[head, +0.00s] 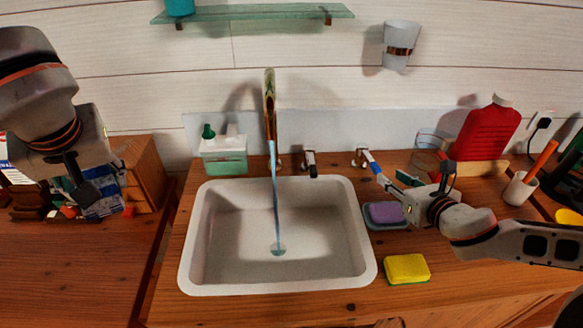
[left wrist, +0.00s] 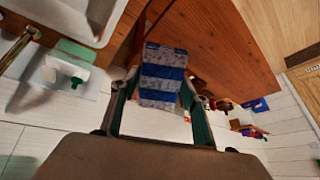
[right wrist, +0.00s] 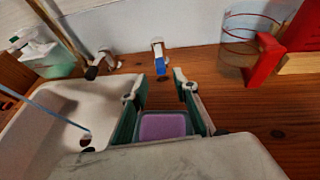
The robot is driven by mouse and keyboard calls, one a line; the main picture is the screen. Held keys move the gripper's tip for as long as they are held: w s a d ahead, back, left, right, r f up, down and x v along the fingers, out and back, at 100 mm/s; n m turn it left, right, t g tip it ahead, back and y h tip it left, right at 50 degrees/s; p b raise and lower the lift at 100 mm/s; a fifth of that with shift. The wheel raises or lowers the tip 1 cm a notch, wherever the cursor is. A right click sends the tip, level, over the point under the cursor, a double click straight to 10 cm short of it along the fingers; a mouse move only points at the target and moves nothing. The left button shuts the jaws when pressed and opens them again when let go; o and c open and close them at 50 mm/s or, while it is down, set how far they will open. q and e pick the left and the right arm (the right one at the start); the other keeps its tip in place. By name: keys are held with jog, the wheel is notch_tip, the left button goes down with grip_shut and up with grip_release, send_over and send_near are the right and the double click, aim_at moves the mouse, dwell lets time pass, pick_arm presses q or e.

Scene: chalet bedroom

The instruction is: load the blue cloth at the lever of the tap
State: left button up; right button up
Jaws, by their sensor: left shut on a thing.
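My left gripper (head: 88,190) is over the wooden counter left of the sink, shut on a folded blue-and-grey striped cloth (left wrist: 162,72). The cloth lies between its fingers in the left wrist view and is partly hidden in the head view (head: 105,206). The copper-coloured tap spout (head: 269,100) rises behind the sink, with water running into the basin. Right of it are a dark-tipped lever (head: 310,163) and a white lever with a blue part (head: 369,163). My right gripper (right wrist: 157,86) is open and empty, near the blue-marked lever, with a purple sponge (right wrist: 163,126) below.
The white sink (head: 190,270) fills the middle. A soap holder (head: 224,158) stands behind it at left. A yellow sponge (head: 406,269) lies at front right. A red bottle (head: 486,132), glass (right wrist: 240,38) and white cup (head: 519,190) crowd the right side.

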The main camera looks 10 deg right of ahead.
jog(key=shift+v, duration=2.4)
jog(key=shift+f, duration=0.1)
